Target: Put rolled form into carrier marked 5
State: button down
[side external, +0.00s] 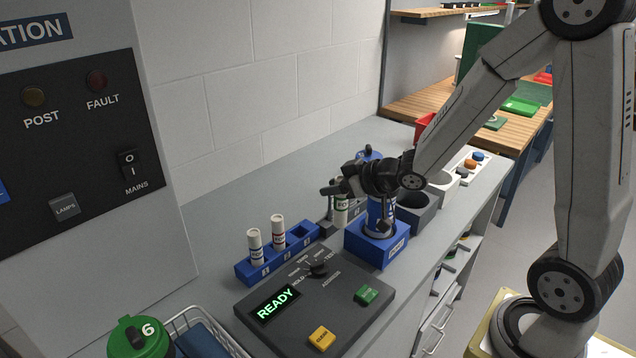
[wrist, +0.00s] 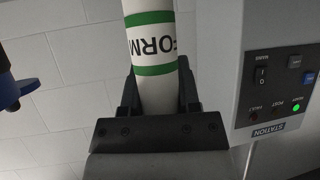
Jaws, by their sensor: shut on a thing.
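The rolled form (side external: 341,209) is a white tube with green bands. It also shows in the wrist view (wrist: 150,50), with "FORM" printed on it. My gripper (side external: 343,191) is shut on it and holds it roughly upright by the blue rack; its lower end is partly hidden. The gripper also shows in the wrist view (wrist: 158,95). A blue carrier (side external: 377,214) stands upright in a blue block, partly behind my gripper; I cannot read its number. A green carrier (side external: 140,340) marked 6 is at the lower left.
The blue rack (side external: 262,268) holds two other white rolls (side external: 265,238). A dark control panel (side external: 316,300) reads READY, with a knob and green and yellow buttons. Grey and white holders (side external: 418,217) stand right of the blue block. A wire basket (side external: 197,330) is at the front.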

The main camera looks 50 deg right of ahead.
notch_tip(320, 180, up, 20)
jog(key=f, duration=0.1)
jog(key=s+d, duration=0.2)
jog(key=d, duration=1.1)
jog(key=shift+f, duration=2.35)
jog(key=shift+f, duration=0.15)
jog(key=shift+f, duration=2.2)
jog(key=shift+f, duration=0.3)
jog(key=shift+f, duration=0.35)
jog(key=shift+f, duration=0.65)
